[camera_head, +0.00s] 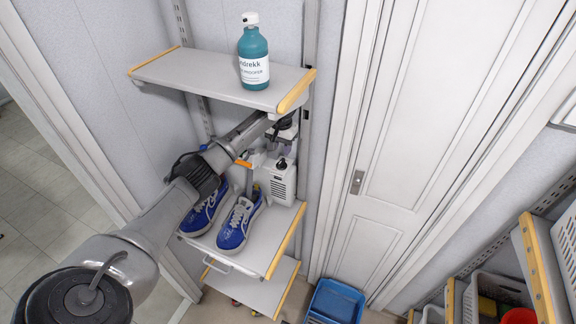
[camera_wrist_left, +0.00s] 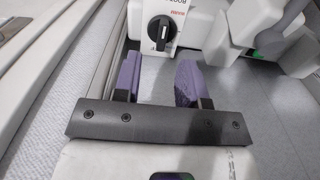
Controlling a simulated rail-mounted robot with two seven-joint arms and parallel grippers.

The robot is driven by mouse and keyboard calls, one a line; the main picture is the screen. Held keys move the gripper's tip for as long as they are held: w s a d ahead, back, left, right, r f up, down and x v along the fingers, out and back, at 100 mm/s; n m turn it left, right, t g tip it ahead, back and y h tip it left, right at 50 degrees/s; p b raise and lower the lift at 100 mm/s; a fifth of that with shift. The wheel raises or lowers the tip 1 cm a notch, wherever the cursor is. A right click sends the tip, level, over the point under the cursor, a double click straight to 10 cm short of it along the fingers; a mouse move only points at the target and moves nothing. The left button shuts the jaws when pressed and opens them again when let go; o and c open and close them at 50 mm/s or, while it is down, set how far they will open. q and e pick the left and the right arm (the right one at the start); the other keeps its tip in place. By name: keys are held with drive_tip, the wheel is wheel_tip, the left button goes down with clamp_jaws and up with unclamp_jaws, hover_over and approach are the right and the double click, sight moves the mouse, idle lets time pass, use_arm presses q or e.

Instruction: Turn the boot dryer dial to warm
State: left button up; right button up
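The boot dryer (camera_head: 277,180) is a white vented box at the right end of the middle shelf. Blue shoes (camera_head: 240,222) stand beside it. In the left wrist view, its black dial (camera_wrist_left: 160,30) sits on a white panel, with a pale pointer line. The lettering is upside down and partly cut off, with a small red mark beside the dial. My left gripper (camera_wrist_left: 157,76) has its two purple fingers apart, with nothing between them; the dial lies ahead of the gap. In the head view, this gripper (camera_head: 281,143) is over the dryer, partly hidden by my arm.
A teal pump bottle (camera_head: 254,62) stands on the upper shelf (camera_head: 175,72), just above my left arm. A white door is to the right. A blue bin (camera_head: 336,302) is on the floor, and shelving with baskets is at the lower right.

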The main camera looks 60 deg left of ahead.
sight(281, 162)
use_arm(q)
drive_tip(key=shift+a+r, duration=0.15)
drive_tip(key=shift+a, duration=0.15)
drive_tip(key=shift+f, duration=0.2)
drive_tip(key=shift+f+p, duration=0.65)
drive_tip(key=shift+f, duration=2.75)
clamp_jaws()
